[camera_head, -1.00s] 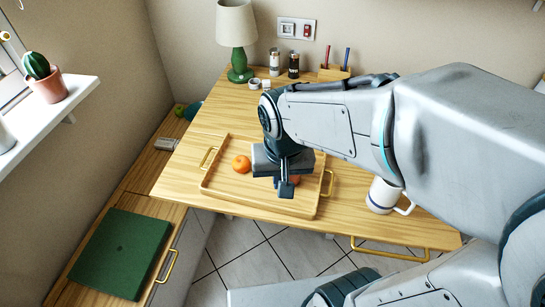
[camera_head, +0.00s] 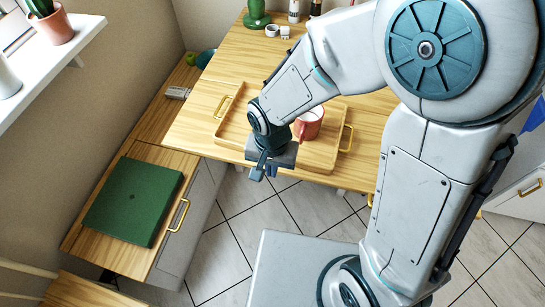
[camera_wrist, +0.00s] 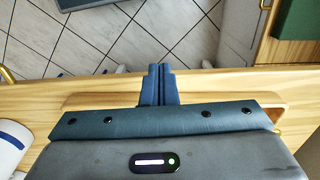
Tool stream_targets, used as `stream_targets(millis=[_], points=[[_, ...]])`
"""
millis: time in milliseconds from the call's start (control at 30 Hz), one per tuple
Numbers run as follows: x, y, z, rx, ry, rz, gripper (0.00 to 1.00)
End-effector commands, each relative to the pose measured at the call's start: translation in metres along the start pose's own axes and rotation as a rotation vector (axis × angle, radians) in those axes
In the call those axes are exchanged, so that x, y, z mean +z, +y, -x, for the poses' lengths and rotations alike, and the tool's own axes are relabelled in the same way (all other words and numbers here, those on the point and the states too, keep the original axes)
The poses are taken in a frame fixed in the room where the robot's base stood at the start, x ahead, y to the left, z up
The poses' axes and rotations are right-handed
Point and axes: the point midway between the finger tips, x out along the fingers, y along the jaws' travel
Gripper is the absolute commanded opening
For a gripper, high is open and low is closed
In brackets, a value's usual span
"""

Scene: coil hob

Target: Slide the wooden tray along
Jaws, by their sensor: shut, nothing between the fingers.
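The wooden tray (camera_head: 322,156) is a shallow light-wood box with gold handles on its left and right sides, lying on the wooden table (camera_head: 196,122). A red mug (camera_head: 309,122) stands in it. My gripper (camera_head: 264,172) is shut and empty, at the front side of the tray. In the head view my wrist hides part of the tray's left and front. In the wrist view my closed fingers (camera_wrist: 157,80) reach past the tray's edge (camera_wrist: 85,99) toward the table's front edge. I cannot tell whether they touch the tray.
A green square box (camera_head: 133,200) lies on the lower counter at left. A white device (camera_head: 178,93) and a green lamp base (camera_head: 257,14) are farther back. Tiled floor lies in front.

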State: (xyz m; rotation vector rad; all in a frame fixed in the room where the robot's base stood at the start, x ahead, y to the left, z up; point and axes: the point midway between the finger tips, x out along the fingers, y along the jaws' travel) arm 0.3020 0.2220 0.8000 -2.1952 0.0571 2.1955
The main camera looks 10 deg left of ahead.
Motion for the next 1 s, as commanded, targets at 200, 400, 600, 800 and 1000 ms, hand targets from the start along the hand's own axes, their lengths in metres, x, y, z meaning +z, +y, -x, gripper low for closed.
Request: stream_targets(millis=[200, 400, 600, 800, 1000], points=[[-0.015, 0.000, -0.023, 0.000, 0.000, -0.003, 0.00], [-0.035, -0.001, -0.023, 0.000, 0.000, 0.000, 0.00], [-0.040, -0.001, -0.024, 0.000, 0.000, 0.003, 0.00], [-0.040, -0.001, -0.024, 0.000, 0.000, 0.003, 0.00], [-0.057, 0.007, -0.024, 0.000, 0.000, -0.024, 0.00]])
